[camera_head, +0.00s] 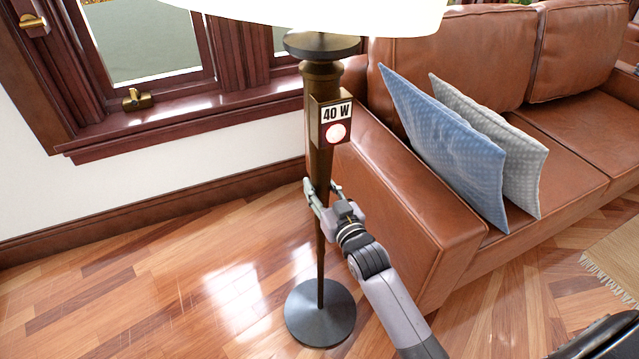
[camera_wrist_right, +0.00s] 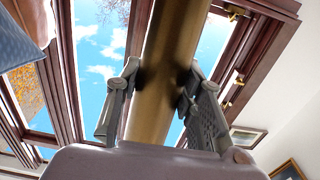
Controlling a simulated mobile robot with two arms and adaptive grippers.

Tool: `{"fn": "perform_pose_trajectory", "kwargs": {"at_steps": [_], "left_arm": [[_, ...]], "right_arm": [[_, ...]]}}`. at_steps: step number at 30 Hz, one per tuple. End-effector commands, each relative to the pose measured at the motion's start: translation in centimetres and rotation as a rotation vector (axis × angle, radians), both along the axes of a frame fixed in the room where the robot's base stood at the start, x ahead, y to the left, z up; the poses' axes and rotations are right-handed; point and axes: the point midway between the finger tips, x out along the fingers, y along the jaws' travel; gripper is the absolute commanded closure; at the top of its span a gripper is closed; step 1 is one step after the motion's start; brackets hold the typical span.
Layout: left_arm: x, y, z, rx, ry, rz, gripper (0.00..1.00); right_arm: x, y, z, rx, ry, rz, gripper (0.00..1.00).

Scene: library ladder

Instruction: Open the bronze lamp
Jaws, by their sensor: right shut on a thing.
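The bronze lamp (camera_head: 319,180) is an upright floor lamp with a dark round base (camera_head: 320,313) on the floor. Its white shade (camera_head: 330,12) glows bright at the top of the view. A small box on the stem bears a "40 W" label (camera_head: 337,112) and a round, pale pink button (camera_head: 336,133). My right gripper (camera_head: 321,193) is shut on the stem below this box. In the right wrist view the bronze stem (camera_wrist_right: 160,75) runs between the two fingers. My left gripper is not in view.
A brown leather sofa (camera_head: 420,235) stands close on the right, with a blue cushion (camera_head: 445,140) and a paler cushion (camera_head: 505,150). A wood-framed window (camera_head: 150,45) is at the back left. The wooden floor (camera_head: 180,290) is clear on the left.

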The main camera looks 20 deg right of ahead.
Motion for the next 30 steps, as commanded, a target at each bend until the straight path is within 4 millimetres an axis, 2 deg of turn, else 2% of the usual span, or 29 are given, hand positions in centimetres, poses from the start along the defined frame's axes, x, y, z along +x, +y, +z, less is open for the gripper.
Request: {"fn": "perform_pose_trajectory", "kwargs": {"at_steps": [10, 11, 21, 30], "left_arm": [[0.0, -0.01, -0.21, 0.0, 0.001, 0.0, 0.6], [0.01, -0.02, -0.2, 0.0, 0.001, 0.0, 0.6], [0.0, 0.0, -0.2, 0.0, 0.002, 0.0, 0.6], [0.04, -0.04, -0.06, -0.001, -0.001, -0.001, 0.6]], "right_arm": [[-0.09, -0.02, -0.18, 0.003, 0.003, -0.001, 1.0], [-0.09, -0.02, -0.18, 0.003, 0.003, -0.001, 0.65], [-0.04, -0.01, -0.04, 0.001, 0.0, 0.0, 0.43], [-0.18, -0.02, -0.02, 0.0, 0.0, 0.0, 0.43]]}}
